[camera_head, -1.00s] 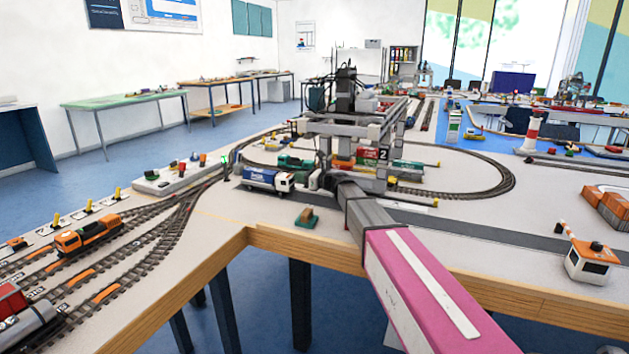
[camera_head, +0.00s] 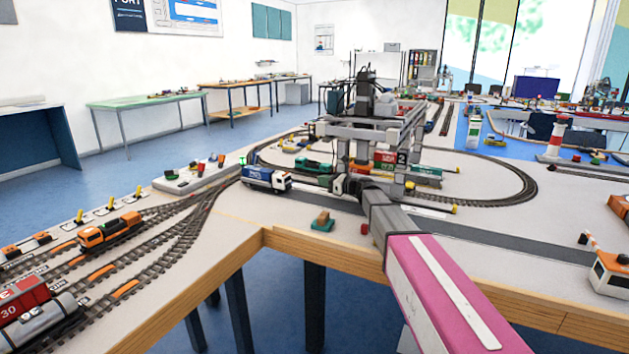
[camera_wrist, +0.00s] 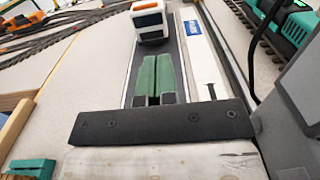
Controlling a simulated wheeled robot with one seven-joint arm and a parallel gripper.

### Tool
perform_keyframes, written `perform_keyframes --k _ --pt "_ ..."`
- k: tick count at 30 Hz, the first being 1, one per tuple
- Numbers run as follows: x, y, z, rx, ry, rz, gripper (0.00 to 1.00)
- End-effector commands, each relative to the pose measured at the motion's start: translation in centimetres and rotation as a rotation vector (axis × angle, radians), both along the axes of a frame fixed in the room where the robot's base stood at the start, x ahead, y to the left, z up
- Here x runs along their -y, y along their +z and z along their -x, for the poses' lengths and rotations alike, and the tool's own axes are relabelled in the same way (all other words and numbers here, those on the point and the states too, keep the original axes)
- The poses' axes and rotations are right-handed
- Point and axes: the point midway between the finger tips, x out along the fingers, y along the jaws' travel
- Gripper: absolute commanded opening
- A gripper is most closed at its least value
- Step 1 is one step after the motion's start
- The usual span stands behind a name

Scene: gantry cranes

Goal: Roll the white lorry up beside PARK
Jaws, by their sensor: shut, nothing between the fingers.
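The white lorry (camera_head: 281,180), with a white cab and a blue load, stands on the dark road lane left of the gantry crane. Its cab faces right, towards my gripper (camera_head: 338,184). In the wrist view, the lorry's white and orange cab front (camera_wrist: 150,20) is at the top. My gripper's green fingers (camera_wrist: 156,58) are shut, empty and low over the lane, pointing at the cab. A small gap shows between fingertips and cab. A white strip with a blue label (camera_wrist: 190,27) runs beside the lane; its wording is unclear. I cannot make out a PARK marking.
The gantry crane (camera_head: 372,132) stands close above my gripper. A green and tan block (camera_head: 322,221) and a small red piece (camera_head: 364,229) lie near the table edge. A green locomotive (camera_head: 312,166) is behind the lane. Tracks with an orange locomotive (camera_head: 108,231) are at left.

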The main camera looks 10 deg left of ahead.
Motion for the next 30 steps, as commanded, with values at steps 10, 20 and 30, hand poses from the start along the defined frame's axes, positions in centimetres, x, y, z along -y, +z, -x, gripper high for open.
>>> perform_keyframes --k 10,20,30 --pt "4.6 0.0 1.6 0.000 0.000 0.000 0.00" --pt "5.0 0.0 1.6 0.000 0.001 0.000 0.00" --pt "5.2 0.0 1.9 0.000 0.007 0.000 0.96"
